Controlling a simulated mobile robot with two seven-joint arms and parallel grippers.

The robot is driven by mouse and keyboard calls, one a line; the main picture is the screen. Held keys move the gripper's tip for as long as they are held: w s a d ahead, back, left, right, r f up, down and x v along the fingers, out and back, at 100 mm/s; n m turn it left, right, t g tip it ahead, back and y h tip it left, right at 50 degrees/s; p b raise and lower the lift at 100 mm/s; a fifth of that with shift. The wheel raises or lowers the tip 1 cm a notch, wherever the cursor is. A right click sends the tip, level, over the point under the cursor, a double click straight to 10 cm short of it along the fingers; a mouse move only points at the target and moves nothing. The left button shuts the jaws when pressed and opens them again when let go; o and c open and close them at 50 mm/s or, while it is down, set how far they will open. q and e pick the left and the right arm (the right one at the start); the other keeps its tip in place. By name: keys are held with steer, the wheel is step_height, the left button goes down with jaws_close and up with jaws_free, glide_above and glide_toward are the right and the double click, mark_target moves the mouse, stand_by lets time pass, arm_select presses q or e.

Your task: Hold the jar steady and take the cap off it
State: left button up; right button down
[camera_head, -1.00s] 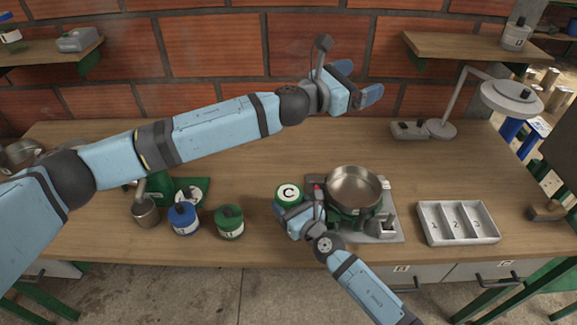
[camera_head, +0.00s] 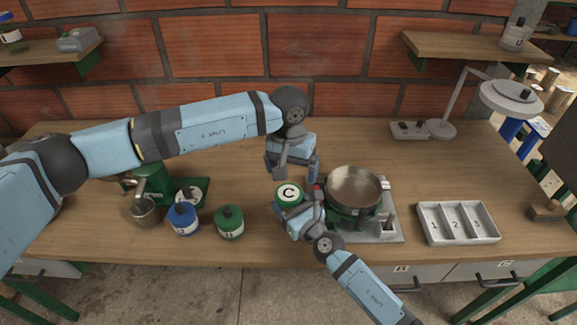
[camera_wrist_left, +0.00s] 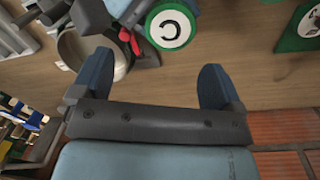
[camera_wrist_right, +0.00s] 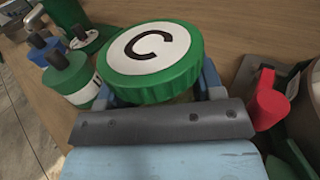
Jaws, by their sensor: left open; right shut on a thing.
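The jar's green cap (camera_head: 289,195) has a white disc marked C on top. It also shows in the left wrist view (camera_wrist_left: 171,27) and fills the upper middle of the right wrist view (camera_wrist_right: 152,58). The cap is on the jar, whose body is mostly hidden under the cap and behind my right gripper (camera_head: 290,212). My right gripper is shut on the jar below the cap, and the jar looks upright on the bench. My left gripper (camera_head: 292,170) is open and empty, pointing down, above and behind the cap and apart from it.
A steel pan (camera_head: 355,190) on a stand with a red knob (camera_wrist_right: 266,102) is close to the jar's right. A green jar (camera_head: 229,223) and a blue jar (camera_head: 184,219) stand to the left. A three-part tray (camera_head: 457,222) lies at right.

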mark_target(288, 193)
arm_select(q)
steer(key=shift+w+a+f, duration=0.1)
steer(key=shift+w+a, duration=0.05)
steer(key=shift+a, duration=0.2)
steer(key=shift+a+f+y, duration=0.1)
steer(key=shift+f+y, duration=0.2)
steer(key=shift+f, duration=3.65)
